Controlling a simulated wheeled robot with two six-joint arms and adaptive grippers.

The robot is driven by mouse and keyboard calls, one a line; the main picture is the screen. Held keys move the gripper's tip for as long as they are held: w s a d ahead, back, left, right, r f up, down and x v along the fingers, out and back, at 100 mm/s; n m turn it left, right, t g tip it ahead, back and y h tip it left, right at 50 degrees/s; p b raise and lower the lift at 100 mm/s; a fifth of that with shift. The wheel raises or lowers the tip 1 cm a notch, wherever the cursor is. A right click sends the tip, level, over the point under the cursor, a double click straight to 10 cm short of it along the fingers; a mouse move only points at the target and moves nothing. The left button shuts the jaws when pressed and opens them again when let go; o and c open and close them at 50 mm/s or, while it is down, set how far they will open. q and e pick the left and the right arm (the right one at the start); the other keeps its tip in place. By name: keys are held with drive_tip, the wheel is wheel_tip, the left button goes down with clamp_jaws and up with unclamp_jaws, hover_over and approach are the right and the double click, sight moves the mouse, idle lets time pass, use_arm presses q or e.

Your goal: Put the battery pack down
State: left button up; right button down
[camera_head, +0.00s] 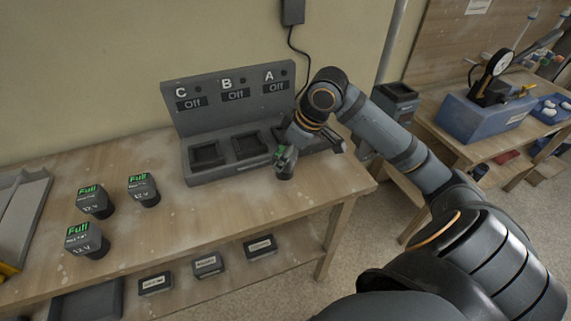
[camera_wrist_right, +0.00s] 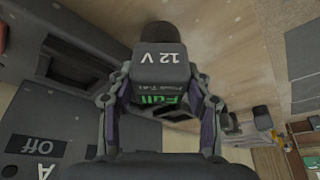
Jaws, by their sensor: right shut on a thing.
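A dark battery pack (camera_head: 285,163) with a green "Full" label is in my right gripper (camera_head: 290,148), at the front right of the charging station. In the right wrist view the battery pack (camera_wrist_right: 161,75) shows "12 V" and sits between the two fingers of the right gripper (camera_wrist_right: 162,100), which are shut on it. It is at or just above the tabletop; I cannot tell whether it touches. The grey charging station (camera_head: 230,112) has bays marked C, B and A, each reading "Off". Bays C and B look empty; my arm partly hides bay A. My left gripper is not in view.
Three "Full" battery packs (camera_head: 95,201) stand on the left of the wooden table (camera_head: 240,207). A grey tray (camera_head: 22,215) is at the far left. Labelled black boxes (camera_head: 207,264) lie on the lower shelf. The table between the packs and the station is clear.

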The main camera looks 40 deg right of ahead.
drive_tip(key=shift+f, duration=1.4)
drive_tip(key=shift+f, duration=0.1)
drive_tip(key=c, duration=0.6)
unclamp_jaws()
